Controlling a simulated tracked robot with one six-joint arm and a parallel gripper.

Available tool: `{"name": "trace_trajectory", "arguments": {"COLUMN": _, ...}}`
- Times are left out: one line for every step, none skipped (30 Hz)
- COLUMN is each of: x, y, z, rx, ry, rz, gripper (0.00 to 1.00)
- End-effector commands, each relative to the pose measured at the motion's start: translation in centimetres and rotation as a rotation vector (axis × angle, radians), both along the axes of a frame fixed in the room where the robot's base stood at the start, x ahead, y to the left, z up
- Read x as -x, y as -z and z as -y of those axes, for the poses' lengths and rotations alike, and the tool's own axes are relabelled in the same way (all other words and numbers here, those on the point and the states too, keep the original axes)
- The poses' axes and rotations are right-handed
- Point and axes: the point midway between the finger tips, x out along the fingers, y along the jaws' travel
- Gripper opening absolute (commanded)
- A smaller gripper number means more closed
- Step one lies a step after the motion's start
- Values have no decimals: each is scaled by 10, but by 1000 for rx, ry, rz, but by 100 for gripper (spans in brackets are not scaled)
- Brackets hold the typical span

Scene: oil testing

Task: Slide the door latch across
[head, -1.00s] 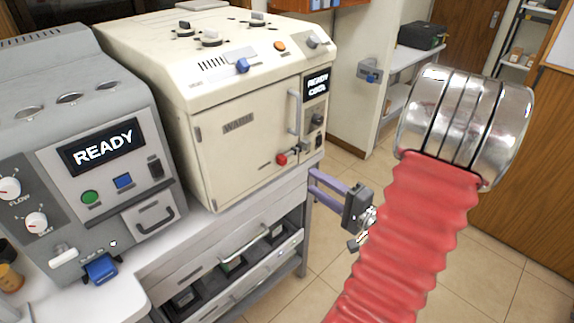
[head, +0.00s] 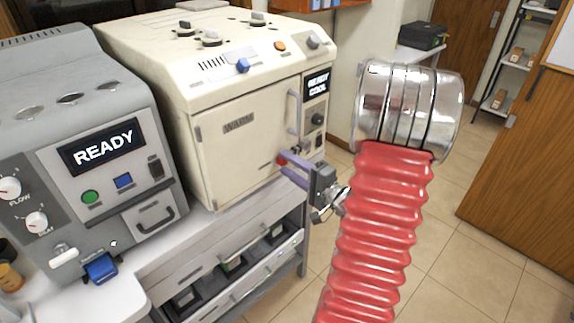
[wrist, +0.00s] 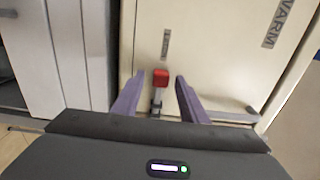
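The cream oven has a closed door (head: 245,140) marked WARM, with a small red-knobbed latch (head: 281,159) low on its right side. In the wrist view the red latch knob (wrist: 160,78) sits on a short metal stem. My gripper (head: 287,165) has its purple fingers reaching to the door at the latch and partly covering it. In the wrist view my gripper (wrist: 160,75) is open, one finger on each side of the knob, with visible gaps on both sides. Whether the fingertips touch the door I cannot tell.
A vertical door handle (head: 293,113) is above the latch. A grey machine (head: 85,150) stands to the left, and drawers (head: 235,265) are below. My red ribbed arm fills the right foreground. Tiled floor (head: 460,235) is open to the right.

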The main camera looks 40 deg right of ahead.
Motion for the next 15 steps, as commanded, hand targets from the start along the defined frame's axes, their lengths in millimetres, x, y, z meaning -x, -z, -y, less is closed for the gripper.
{"name": "trace_trajectory", "arguments": {"x": -4, "y": 0, "z": -1, "rx": 0, "ry": -1, "rz": 0, "gripper": 39}}
{"name": "trace_trajectory", "arguments": {"x": -6, "y": 0, "z": -1, "rx": 0, "ry": -1, "rz": 0, "gripper": 39}}
{"name": "trace_trajectory", "arguments": {"x": -7, "y": 0, "z": -1, "rx": 0, "ry": -1, "rz": 0, "gripper": 39}}
{"name": "trace_trajectory", "arguments": {"x": -8, "y": 0, "z": -1, "rx": 0, "ry": -1, "rz": 0, "gripper": 39}}
{"name": "trace_trajectory", "arguments": {"x": -8, "y": 0, "z": -1, "rx": -1, "ry": -1, "rz": 0, "gripper": 39}}
{"name": "trace_trajectory", "arguments": {"x": -9, "y": 0, "z": 0, "rx": -1, "ry": 0, "rz": 0, "gripper": 39}}
{"name": "trace_trajectory", "arguments": {"x": -9, "y": 0, "z": 0, "rx": -1, "ry": 0, "rz": 0, "gripper": 39}}
{"name": "trace_trajectory", "arguments": {"x": -9, "y": 0, "z": 0, "rx": -1, "ry": 0, "rz": 0, "gripper": 39}}
{"name": "trace_trajectory", "arguments": {"x": -9, "y": 0, "z": 0, "rx": -1, "ry": 0, "rz": 0, "gripper": 39}}
{"name": "trace_trajectory", "arguments": {"x": -9, "y": 0, "z": 0, "rx": -1, "ry": 0, "rz": 0, "gripper": 39}}
{"name": "trace_trajectory", "arguments": {"x": -8, "y": 0, "z": 0, "rx": -1, "ry": 0, "rz": 0, "gripper": 39}}
{"name": "trace_trajectory", "arguments": {"x": -8, "y": 0, "z": 0, "rx": -1, "ry": 0, "rz": 0, "gripper": 39}}
{"name": "trace_trajectory", "arguments": {"x": -8, "y": 0, "z": 0, "rx": -1, "ry": 0, "rz": 0, "gripper": 38}}
{"name": "trace_trajectory", "arguments": {"x": -8, "y": 0, "z": 0, "rx": -1, "ry": 0, "rz": 0, "gripper": 36}}
{"name": "trace_trajectory", "arguments": {"x": -8, "y": 0, "z": 0, "rx": -1, "ry": 0, "rz": 0, "gripper": 33}}
